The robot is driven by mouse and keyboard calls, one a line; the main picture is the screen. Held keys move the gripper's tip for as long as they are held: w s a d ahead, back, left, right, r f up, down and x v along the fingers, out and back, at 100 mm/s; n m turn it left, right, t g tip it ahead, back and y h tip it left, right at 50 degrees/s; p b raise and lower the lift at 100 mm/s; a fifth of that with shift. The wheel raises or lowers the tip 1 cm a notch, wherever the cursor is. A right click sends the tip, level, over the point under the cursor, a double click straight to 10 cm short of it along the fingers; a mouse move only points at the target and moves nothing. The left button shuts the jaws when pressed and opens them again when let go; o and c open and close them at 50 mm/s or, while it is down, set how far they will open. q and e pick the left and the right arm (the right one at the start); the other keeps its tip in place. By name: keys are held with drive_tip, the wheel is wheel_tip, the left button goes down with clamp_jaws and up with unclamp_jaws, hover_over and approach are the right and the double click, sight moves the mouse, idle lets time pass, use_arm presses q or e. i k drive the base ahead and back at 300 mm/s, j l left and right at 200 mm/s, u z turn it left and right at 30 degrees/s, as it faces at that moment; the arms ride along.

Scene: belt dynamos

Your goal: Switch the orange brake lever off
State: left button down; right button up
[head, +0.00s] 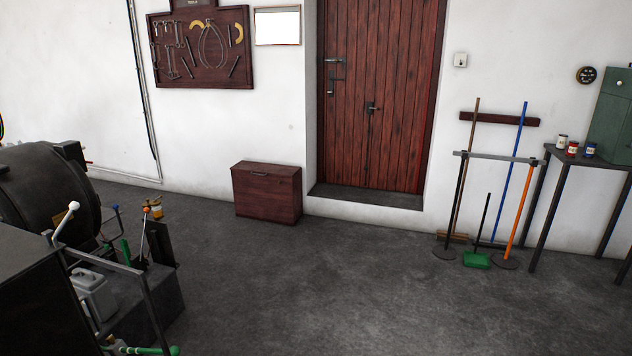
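A thin lever with a small orange-red knob (146,210) stands at the left, among the controls beside the dark machine. It looks close to upright, tilted slightly, and its lower end meets a dark block. I cannot tell from this view whether its position is on or off. Close by are a lever with a white knob (73,206), a lever with a blue knob (115,208) and a green handle (125,250). Neither of my grippers is in view.
The large dark machine drum (45,195) fills the left edge, with a metal rail (105,262) in front of the levers. A wooden chest (267,193) stands by the wall. Brooms on a rack (495,157) and a table (590,160) are at right. The middle floor is clear.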

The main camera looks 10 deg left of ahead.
sight(146, 209)
drive_tip(key=i+l, duration=0.1)
drive_tip(key=i, duration=1.75)
drive_tip(key=i+j+u, duration=0.15)
drive_tip(key=i+u, duration=0.75)
drive_tip(key=i+l+u, duration=0.15)
drive_tip(key=i+u, duration=0.45)
drive_tip(key=i, duration=0.3)
